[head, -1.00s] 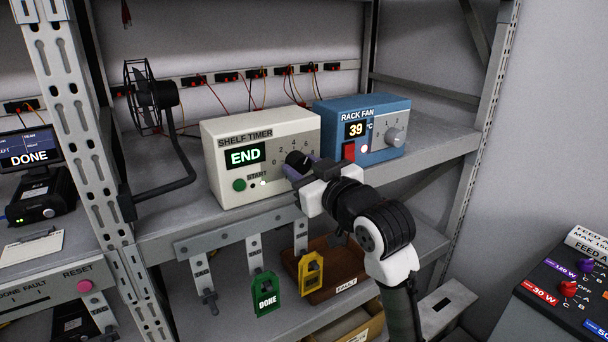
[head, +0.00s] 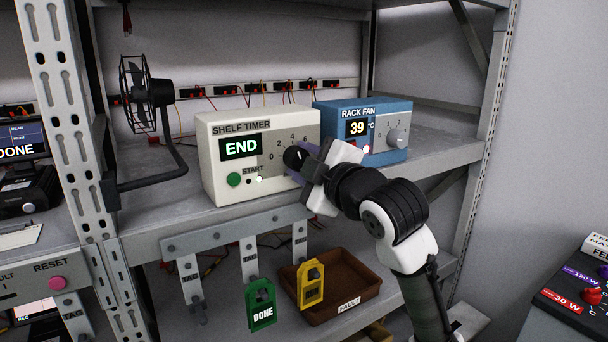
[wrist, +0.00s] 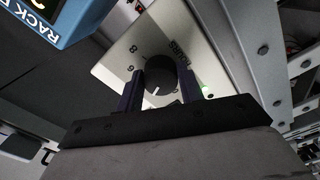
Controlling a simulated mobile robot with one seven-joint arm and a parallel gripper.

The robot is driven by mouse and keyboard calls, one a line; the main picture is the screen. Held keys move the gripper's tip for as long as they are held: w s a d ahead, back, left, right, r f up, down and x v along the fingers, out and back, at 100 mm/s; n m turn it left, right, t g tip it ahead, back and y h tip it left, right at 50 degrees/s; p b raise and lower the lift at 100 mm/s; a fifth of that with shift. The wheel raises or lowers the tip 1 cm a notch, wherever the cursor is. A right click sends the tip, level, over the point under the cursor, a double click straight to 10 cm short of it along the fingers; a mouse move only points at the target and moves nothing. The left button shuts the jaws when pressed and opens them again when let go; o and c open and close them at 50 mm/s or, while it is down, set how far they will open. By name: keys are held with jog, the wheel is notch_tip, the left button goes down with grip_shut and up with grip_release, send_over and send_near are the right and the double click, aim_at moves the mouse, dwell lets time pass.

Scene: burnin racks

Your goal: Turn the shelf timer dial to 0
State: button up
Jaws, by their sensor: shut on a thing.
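The shelf timer (head: 225,172) is a cream box on the shelf, its display reading END, with a green START button (head: 234,179). Its black dial (head: 294,158) is on the right of its face, beside printed numbers 0, 2, 4 and 6. In the wrist view the dial (wrist: 161,76) sits between the two dark fingers of my gripper (wrist: 158,88), with a white pointer line on it. My gripper is shut on the dial. In the head view my gripper (head: 308,160) hides the dial's right side and the lower right of the face.
The blue rack fan box (head: 362,152), reading 39, stands close on the right, with a grey knob (head: 398,137). Below hang a green DONE tag (head: 262,304) and a yellow tag (head: 311,284), near a brown FAULT tray (head: 335,312).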

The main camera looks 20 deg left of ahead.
jog(key=n+b, duration=0.4)
jog(key=n, duration=0.7)
jog(key=shift+r+n, duration=0.1)
jog(key=shift+n, duration=0.3)
dwell(0.3)
jog(key=o, duration=1)
jog(key=shift+s+d, duration=0.1)
jog(key=b+v, duration=0.2)
jog(key=v, duration=1.1)
jog(key=shift+s+d, duration=0.2)
